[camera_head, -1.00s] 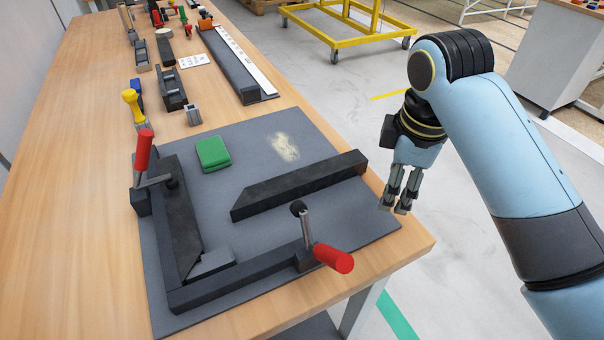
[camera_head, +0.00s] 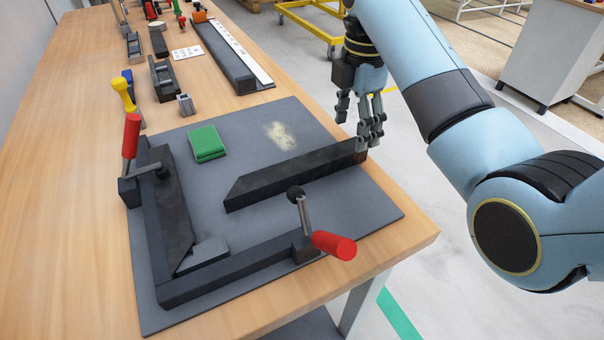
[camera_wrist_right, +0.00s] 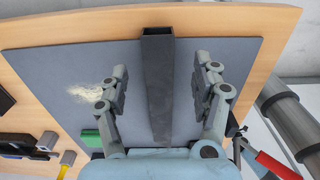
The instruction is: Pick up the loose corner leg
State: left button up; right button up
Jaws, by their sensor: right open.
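The loose corner leg (camera_head: 290,178) is a dark bar with one slanted end, lying flat on the grey mat (camera_head: 235,150). Its square outer end is near the table's right edge, partly behind my fingers in the head view. My right gripper (camera_head: 371,140) is above that outer end. In the right wrist view the leg (camera_wrist_right: 158,85) runs between the spread fingers of my right gripper (camera_wrist_right: 160,82), with a gap on each side. The gripper is open and holds nothing. My left gripper is not in view.
A dark corner jig (camera_head: 225,275) with two red-handled clamps (camera_head: 333,245) holds another dark leg (camera_head: 172,215). A green block (camera_head: 207,143) lies on the mat. Several tools stand toward the table's far end. The mat around the loose leg is mostly clear.

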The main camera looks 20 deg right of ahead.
aim_at(349, 146)
notch_tip(349, 146, down, 5)
jog(key=shift+w+a+f, duration=0.1)
jog(key=shift+f, duration=0.05)
jog(key=shift+c, duration=0.5)
